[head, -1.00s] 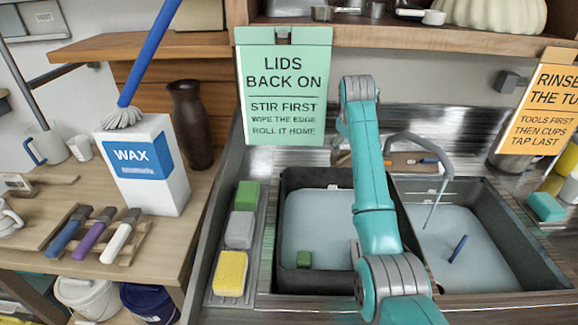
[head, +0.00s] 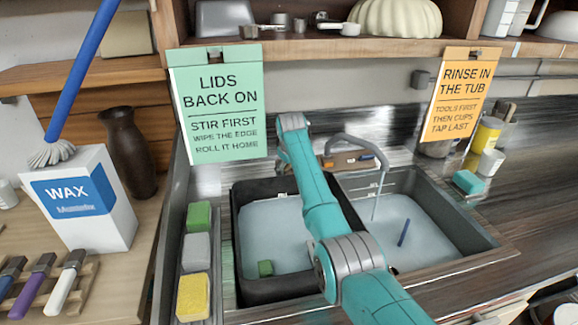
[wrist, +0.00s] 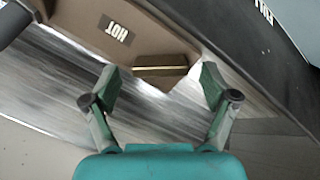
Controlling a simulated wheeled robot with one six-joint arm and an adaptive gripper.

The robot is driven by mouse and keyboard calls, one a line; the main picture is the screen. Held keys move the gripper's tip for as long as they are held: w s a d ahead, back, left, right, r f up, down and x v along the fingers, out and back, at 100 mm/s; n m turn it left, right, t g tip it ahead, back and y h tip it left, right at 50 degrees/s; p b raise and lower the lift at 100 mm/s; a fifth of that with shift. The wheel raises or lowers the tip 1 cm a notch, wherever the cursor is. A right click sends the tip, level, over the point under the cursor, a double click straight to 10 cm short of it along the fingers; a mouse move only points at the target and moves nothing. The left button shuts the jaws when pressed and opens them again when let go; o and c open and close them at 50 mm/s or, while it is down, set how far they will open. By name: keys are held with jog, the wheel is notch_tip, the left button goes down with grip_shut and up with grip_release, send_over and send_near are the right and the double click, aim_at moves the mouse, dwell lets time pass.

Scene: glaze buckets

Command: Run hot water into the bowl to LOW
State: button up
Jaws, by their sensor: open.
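The sink has two sides. The right bowl (head: 446,217) holds pale, cloudy water, and a grey curved spout (head: 384,160) hangs over it. A brown panel behind the sink shows in the wrist view with an upside-down HOT label (wrist: 117,30). A brown bar-like part (wrist: 160,66) with a pale edge, possibly a tap handle, lies just below that label. My gripper (wrist: 160,82) is open and empty, its fingertips apart on either side of the bar's near side. I see no contact. In the head view the gripper is hidden behind my arm. No LOW mark is readable.
A blue stick (head: 403,232) stands in the right bowl's water. Sponges (head: 196,250) line the left ledge. Two signs (head: 218,105) (head: 461,95) hang from the shelf.

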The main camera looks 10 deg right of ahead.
jog(key=shift+w+f, duration=0.25)
jog(key=shift+f, duration=0.25)
jog(key=shift+c, duration=0.2)
jog(key=c, duration=1.1)
jog(key=shift+d, duration=0.1)
jog(key=m, duration=0.3)
jog(key=shift+m+y, duration=0.5)
jog(key=shift+m, duration=1.4)
